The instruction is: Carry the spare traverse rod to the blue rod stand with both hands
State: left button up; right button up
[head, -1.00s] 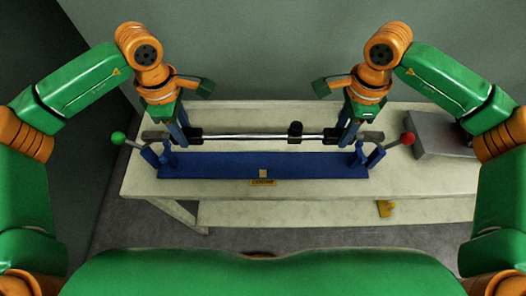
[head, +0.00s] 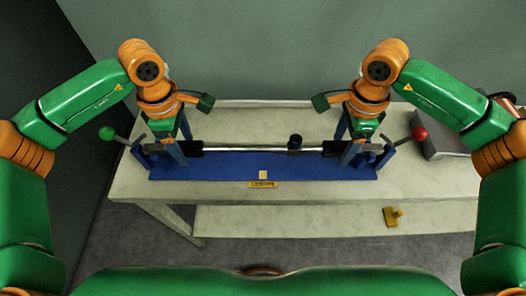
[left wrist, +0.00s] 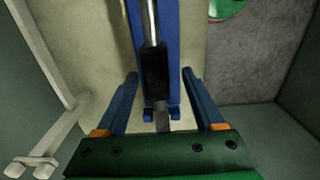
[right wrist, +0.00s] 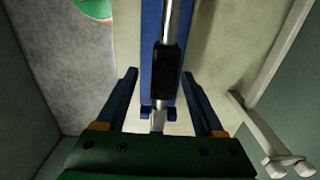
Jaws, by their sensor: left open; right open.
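The spare traverse rod (head: 255,149) is a long silver bar with black collars near its ends and another right of its middle. It lies level along the blue rod stand (head: 265,167), its ends at the end brackets. My left gripper (head: 172,147) is open around the rod's left end; in the left wrist view its fingers stand apart on both sides of the black collar (left wrist: 155,72). My right gripper (head: 352,147) is open the same way at the right end; the right wrist view shows gaps beside that collar (right wrist: 166,72). Contact inside the brackets is partly hidden.
A lever with a green ball (head: 106,133) is at the stand's left end, and one with a red ball (head: 419,133) at its right. A grey box (head: 445,145) is right on the pale bench (head: 430,184). A yellow object (head: 393,217) lies lower right.

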pick_arm(q)
jog(key=shift+w+r, duration=0.1)
jog(key=shift+r, duration=0.1)
pick_arm(e)
jog(key=shift+w, duration=0.1)
jog(key=shift+r, duration=0.2)
pick_arm(q)
notch_tip(320, 180, up, 12)
jog(key=shift+f, duration=0.25)
pick_arm(e)
notch_tip(320, 180, up, 12)
jog(key=shift+f, duration=0.2)
